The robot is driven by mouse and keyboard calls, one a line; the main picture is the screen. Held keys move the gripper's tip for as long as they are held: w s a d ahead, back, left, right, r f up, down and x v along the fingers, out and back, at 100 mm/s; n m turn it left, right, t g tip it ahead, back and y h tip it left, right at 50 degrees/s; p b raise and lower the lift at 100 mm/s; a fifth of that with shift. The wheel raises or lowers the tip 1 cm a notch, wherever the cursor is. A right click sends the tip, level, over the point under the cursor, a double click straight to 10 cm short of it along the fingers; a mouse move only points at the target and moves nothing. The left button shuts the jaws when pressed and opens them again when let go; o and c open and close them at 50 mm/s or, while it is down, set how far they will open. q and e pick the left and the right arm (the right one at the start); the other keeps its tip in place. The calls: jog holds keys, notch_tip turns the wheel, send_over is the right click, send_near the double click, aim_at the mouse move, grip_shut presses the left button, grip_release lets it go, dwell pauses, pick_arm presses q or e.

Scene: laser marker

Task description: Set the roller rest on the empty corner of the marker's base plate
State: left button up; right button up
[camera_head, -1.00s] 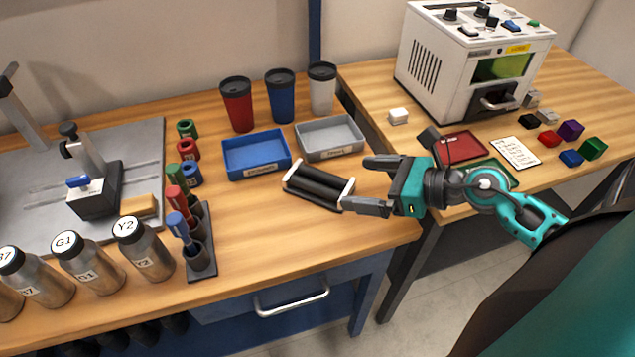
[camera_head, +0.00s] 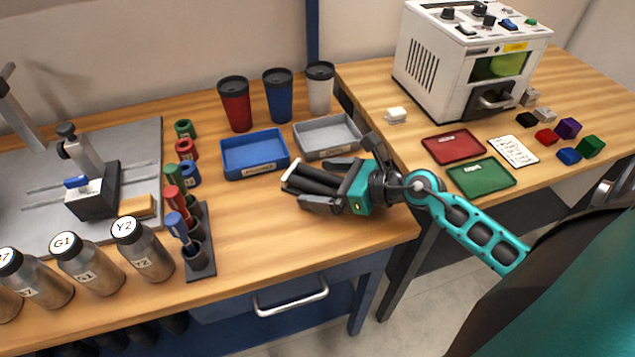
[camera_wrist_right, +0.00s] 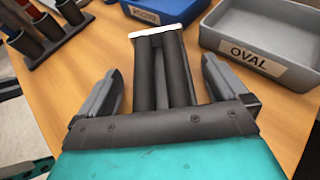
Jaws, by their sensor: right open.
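The roller rest (camera_head: 311,181) lies on the wooden bench, with black rollers and white end plates. In the right wrist view the roller rest (camera_wrist_right: 160,75) lies between the fingers, its near end hidden by the gripper. My right gripper (camera_head: 324,184) is open, its fingers on either side of the rest with gaps showing in the wrist view. The marker's grey base plate (camera_head: 145,150) is at the left of the head view, carrying a black fixture (camera_head: 95,192) and a tan block (camera_head: 137,205). My left gripper is not in view.
A blue tray (camera_head: 228,170) and a grey tray (camera_head: 301,152) stand just behind the rest. Three tumblers stand behind them. A pen holder (camera_head: 199,266), coloured rings and labelled bottles (camera_head: 88,268) stand between the bench middle and the plate's front.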

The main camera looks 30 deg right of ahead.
jog(key=shift+c, duration=0.5)
jog(key=c, duration=1.3)
jog(key=shift+r, duration=0.1)
jog(key=shift+c, duration=1.1)
notch_tip(320, 180, up, 20)
jog(key=p, duration=0.5)
jog(key=a, duration=0.7)
jog(key=shift+s, duration=0.25)
